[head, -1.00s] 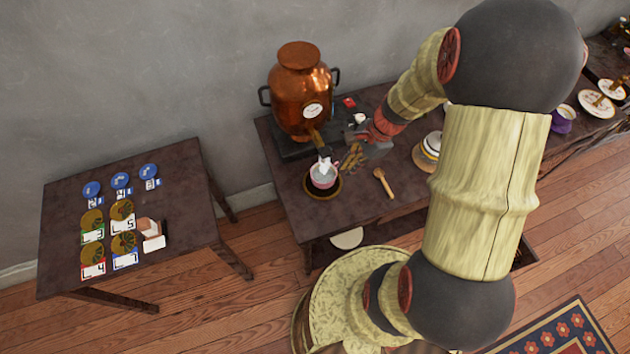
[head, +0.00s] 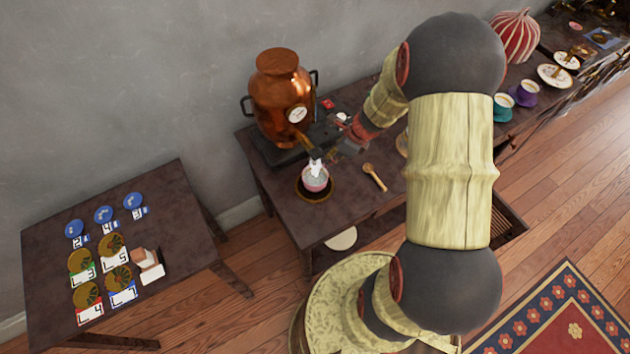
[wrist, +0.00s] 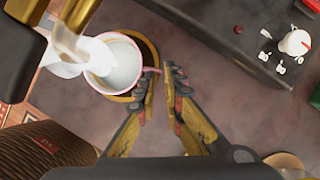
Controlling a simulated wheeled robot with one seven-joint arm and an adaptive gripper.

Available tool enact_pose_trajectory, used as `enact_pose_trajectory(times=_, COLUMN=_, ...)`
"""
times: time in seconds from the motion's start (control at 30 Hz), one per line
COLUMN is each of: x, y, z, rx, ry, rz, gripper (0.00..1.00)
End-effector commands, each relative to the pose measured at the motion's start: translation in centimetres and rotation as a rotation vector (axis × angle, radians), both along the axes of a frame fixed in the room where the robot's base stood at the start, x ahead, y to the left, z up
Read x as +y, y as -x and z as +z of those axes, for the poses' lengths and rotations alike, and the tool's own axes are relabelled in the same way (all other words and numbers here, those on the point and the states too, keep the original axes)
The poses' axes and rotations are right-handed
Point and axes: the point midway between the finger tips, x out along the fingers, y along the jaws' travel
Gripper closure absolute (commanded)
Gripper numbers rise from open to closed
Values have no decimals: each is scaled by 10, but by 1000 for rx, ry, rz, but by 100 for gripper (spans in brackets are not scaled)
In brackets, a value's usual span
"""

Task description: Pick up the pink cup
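The pink cup (head: 315,179) stands upright on a dark gold-rimmed saucer (head: 331,194), under the spout of the copper urn (head: 282,95). White vapour or liquid shows between spout and cup. In the wrist view the cup (wrist: 117,63) is left of my gripper (wrist: 162,72), and its pink handle reaches toward the fingertips. The fingers are partly open with a narrow gap. The handle end is at the left fingertip; I cannot tell whether they touch. In the head view my gripper (head: 347,145) is just right of the cup, its fingers mostly hidden.
A wooden spoon (head: 374,177) lies right of the cup. The urn's dark base (head: 285,152) and spout are close to the cup. A side table (head: 170,205) with blue discs and labelled cards stands at left. Teal and purple cups (head: 525,92) are far right.

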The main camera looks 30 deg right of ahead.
Motion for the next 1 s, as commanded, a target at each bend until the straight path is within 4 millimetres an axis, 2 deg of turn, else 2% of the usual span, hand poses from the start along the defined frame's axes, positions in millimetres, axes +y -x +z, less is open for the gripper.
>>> enact_pose_trajectory(times=0.23, x=8, y=-10, z=-32, rx=1, ry=-1, rz=3, gripper=90)
enact_pose_trajectory(times=0.37, x=11, y=-15, z=-44, rx=0, ry=1, rz=2, gripper=90)
enact_pose_trajectory(times=0.6, x=11, y=-16, z=-44, rx=-1, ry=1, rz=1, gripper=90)
enact_pose_trajectory(times=0.77, x=11, y=-16, z=-44, rx=0, ry=1, rz=2, gripper=100)
enact_pose_trajectory(times=1.0, x=11, y=-15, z=-44, rx=0, ry=1, rz=2, gripper=100)
